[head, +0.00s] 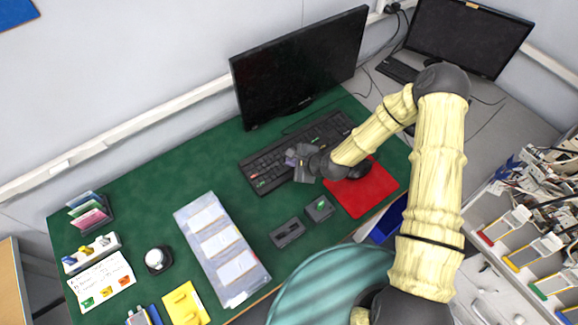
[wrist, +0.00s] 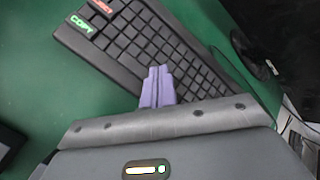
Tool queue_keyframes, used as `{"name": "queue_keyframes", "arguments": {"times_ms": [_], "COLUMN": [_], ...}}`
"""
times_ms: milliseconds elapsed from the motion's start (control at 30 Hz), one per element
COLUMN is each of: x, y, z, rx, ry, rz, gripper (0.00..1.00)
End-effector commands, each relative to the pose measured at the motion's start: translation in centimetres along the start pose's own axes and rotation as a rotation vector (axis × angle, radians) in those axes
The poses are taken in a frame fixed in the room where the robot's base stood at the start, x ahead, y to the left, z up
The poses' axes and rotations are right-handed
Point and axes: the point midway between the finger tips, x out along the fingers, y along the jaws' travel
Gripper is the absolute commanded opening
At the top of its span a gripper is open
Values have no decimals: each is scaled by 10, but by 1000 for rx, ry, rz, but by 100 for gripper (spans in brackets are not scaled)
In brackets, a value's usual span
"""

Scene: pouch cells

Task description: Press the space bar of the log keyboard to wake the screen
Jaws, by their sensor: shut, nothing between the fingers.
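The black keyboard (head: 268,163) lies on the green desk mat below a large dark monitor (head: 300,65). My gripper (head: 291,157) is over the keyboard's near edge in the head view, its fingers shut and empty. In the wrist view the purple fingertips (wrist: 158,72) are together over the lower rows of the keyboard (wrist: 120,50). Whether they touch a key cannot be told. The space bar cannot be made out clearly; the fingers and gripper body hide part of the near rows. The monitor's screen is black.
A red mouse pad (head: 372,193) with a black mouse lies right of the keyboard. Two small dark boxes (head: 287,232) and a white tray (head: 222,250) sit nearer on the green mat (head: 155,200). A second dark monitor (head: 468,35) stands at the upper right.

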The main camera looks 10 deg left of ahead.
Motion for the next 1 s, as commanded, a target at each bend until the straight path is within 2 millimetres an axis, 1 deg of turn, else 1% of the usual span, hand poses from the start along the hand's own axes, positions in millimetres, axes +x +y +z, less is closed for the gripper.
{"name": "queue_keyframes", "arguments": {"times_ms": [267, 1000], "x": [6, 8], "y": [4, 6], "z": [-4, -6], "rx": [0, 1], "ry": [-1, 0], "rz": [0, 0], "gripper": [0, 0]}}
